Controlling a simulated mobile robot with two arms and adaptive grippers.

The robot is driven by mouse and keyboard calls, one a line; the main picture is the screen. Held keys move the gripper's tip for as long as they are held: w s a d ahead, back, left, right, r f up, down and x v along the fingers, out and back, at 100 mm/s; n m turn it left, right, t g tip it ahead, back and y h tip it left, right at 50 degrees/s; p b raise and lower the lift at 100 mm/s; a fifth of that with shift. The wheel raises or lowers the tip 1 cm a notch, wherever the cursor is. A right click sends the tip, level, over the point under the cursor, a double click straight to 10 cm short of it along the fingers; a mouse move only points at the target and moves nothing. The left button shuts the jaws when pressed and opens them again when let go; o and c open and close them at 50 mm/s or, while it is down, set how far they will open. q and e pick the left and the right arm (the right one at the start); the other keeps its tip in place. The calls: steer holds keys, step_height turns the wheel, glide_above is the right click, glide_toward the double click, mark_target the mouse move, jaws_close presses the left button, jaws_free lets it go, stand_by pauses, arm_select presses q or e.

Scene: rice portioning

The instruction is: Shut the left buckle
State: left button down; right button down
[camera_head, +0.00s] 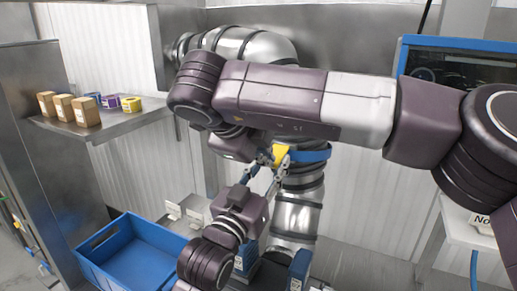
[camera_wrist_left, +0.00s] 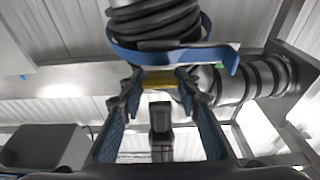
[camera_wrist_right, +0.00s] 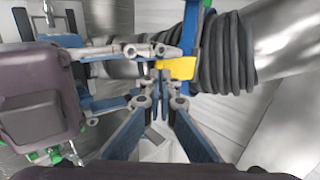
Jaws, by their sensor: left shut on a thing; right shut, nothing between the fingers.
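A blue strap (camera_head: 312,155) with a yellow buckle (camera_head: 280,153) runs around the large metal pipe. My left gripper (camera_wrist_left: 158,82) is shut on the yellow buckle, with a finger on each side of it; the buckle also shows in the right wrist view (camera_wrist_right: 177,68). There the left gripper's fingers reach in from the left. My right gripper (camera_wrist_right: 162,85) is shut and empty, with its fingertips close beside the buckle; whether they touch cannot be told. In the head view my right arm partly hides the pipe. The blue strap wraps a black ribbed sleeve (camera_wrist_left: 155,20).
A blue crate (camera_head: 135,250) stands at the lower left. A metal shelf (camera_head: 120,128) at the upper left holds brown boxes (camera_head: 85,111) and small yellow and purple packs (camera_head: 131,104). A blue-framed screen (camera_head: 450,42) stands at the upper right.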

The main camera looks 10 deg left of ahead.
steer(key=shift+w+d+f, duration=0.15)
steer(key=shift+w+f, duration=0.3)
arm_select(q)
steer(key=shift+s+r, duration=0.15)
arm_select(e)
steer(key=shift+w+d+f, duration=0.15)
steer(key=shift+w+f, duration=0.05)
steer(key=shift+f, duration=0.4)
arm_select(q)
steer(key=c, duration=1.8)
jaws_free()
steer(key=o, duration=0.4)
arm_select(e)
steer(key=shift+w, duration=0.1)
